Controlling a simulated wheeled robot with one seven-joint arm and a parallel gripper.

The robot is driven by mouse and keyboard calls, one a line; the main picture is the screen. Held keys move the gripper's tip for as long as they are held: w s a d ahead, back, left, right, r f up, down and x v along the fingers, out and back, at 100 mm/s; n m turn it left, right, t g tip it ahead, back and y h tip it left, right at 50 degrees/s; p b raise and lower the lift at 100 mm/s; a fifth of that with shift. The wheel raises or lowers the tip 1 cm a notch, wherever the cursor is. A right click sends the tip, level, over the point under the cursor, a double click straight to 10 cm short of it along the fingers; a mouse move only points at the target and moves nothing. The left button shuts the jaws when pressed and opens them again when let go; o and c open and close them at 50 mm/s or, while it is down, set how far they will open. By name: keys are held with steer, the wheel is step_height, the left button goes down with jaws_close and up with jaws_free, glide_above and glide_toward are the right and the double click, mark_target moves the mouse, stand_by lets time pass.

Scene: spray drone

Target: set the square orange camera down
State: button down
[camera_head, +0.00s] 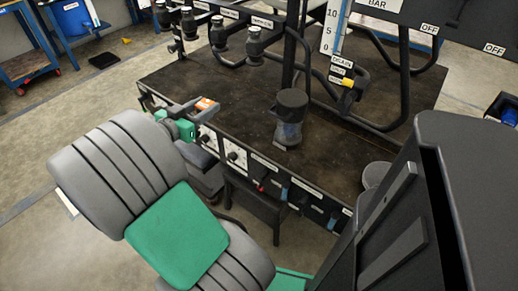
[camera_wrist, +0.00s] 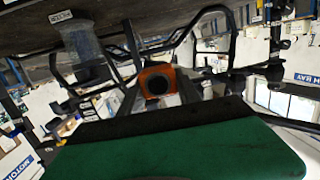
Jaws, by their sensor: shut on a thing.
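The square orange camera (camera_head: 206,103) is small in the head view, at the front left edge of the dark bench. It is held in my gripper (camera_head: 193,109), which is shut on it and partly hides it. In the wrist view the camera (camera_wrist: 172,71) shows an orange face with a round black lens, between the fingers of my gripper (camera_wrist: 158,88). In the head view it appears at or just above the bench edge; I cannot tell whether it touches the bench.
The dark bench top (camera_head: 190,75) has bare room behind the camera. A dark canister with a clear bluish lower part (camera_head: 290,118) stands on it to the right. Black pipes and a frame (camera_head: 395,100) rise behind. Labelled panels and gauges (camera_head: 235,155) line the front edge.

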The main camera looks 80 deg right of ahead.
steer(key=s+d+f+m+g+b, duration=0.1)
steer(key=s+d+f+m+g, duration=0.1)
steer(key=s, duration=0.3)
steer(key=b, duration=0.3)
glide_above(247, 123)
steer(key=shift+y, duration=0.3)
steer(key=f, duration=0.8)
steer(key=shift+w+a+f, duration=0.15)
steer(key=shift+a+f, duration=0.1)
steer(key=shift+a, duration=0.1)
steer(key=shift+d+f+n+b, duration=0.2)
steer(key=shift+f+b, duration=0.25)
steer(key=shift+f, duration=0.5)
steer(key=shift+d+f+n+b, duration=0.15)
steer(key=shift+f+b, duration=0.25)
steer(key=shift+f, duration=0.55)
steer(key=shift+f, duration=0.2)
steer(key=c, duration=0.9)
jaws_free()
steer(key=shift+o, duration=0.2)
steer(key=shift+r, duration=0.15)
